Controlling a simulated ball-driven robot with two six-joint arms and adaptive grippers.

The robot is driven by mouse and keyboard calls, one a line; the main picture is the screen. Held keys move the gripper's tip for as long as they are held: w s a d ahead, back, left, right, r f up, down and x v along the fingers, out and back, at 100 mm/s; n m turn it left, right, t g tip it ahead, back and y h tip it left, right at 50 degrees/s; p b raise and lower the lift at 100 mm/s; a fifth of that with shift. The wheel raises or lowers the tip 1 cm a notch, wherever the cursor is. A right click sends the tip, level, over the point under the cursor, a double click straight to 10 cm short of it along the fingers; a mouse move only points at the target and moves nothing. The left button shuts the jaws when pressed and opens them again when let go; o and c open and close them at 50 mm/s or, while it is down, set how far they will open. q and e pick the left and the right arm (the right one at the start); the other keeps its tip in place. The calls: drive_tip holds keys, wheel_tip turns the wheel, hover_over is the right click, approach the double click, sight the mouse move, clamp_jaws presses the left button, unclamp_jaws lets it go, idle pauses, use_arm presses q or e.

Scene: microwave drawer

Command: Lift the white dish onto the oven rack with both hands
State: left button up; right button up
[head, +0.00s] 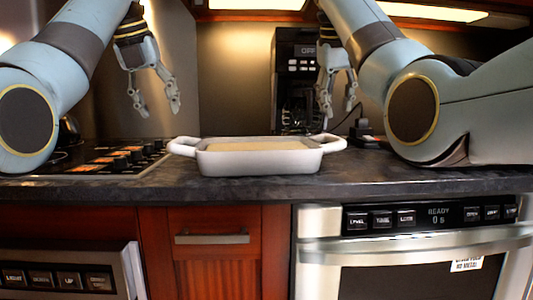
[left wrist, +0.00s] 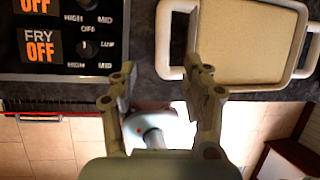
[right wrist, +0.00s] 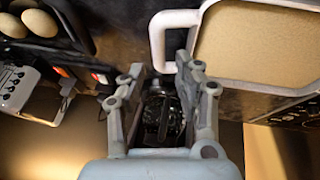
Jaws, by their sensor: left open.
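The white dish (head: 258,161) sits on the dark countertop, with a loop handle at each end and a tan, flat surface inside. My left gripper (head: 157,108) is open and empty, above and to the left of the dish's left handle. In the left wrist view the dish (left wrist: 205,85) is at the upper right, its handle just beyond the open fingers (left wrist: 165,90). My right gripper (head: 338,108) is open and empty above the right handle. In the right wrist view the dish (right wrist: 203,82) is at the upper right, its handle near the fingertips (right wrist: 165,75). The oven rack is not visible.
A stove with knobs (head: 135,155) is left of the dish. A dark coffee machine (head: 296,75) stands behind it. An oven (head: 415,265) with a handle and a READY display is below the counter at right. A wooden drawer (head: 212,238) is below the dish.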

sight(177, 143)
drive_tip(key=shift+w+d, duration=0.15)
drive_tip(key=shift+w, duration=0.35)
drive_tip(key=shift+s+r, duration=0.2)
use_arm(q)
drive_tip(key=x, duration=1.1)
drive_tip(key=shift+w+d+r, duration=0.1)
drive_tip(key=shift+w+r, duration=0.1)
drive_tip(key=shift+w, duration=0.1)
use_arm(e)
drive_tip(key=x, duration=1.1)
use_arm(q)
drive_tip(key=shift+c, duration=0.3)
use_arm(e)
drive_tip(key=shift+c, duration=0.2)
use_arm(q)
drive_tip(key=c, duration=0.7)
use_arm(e)
clamp_jaws()
use_arm(q)
clamp_jaws()
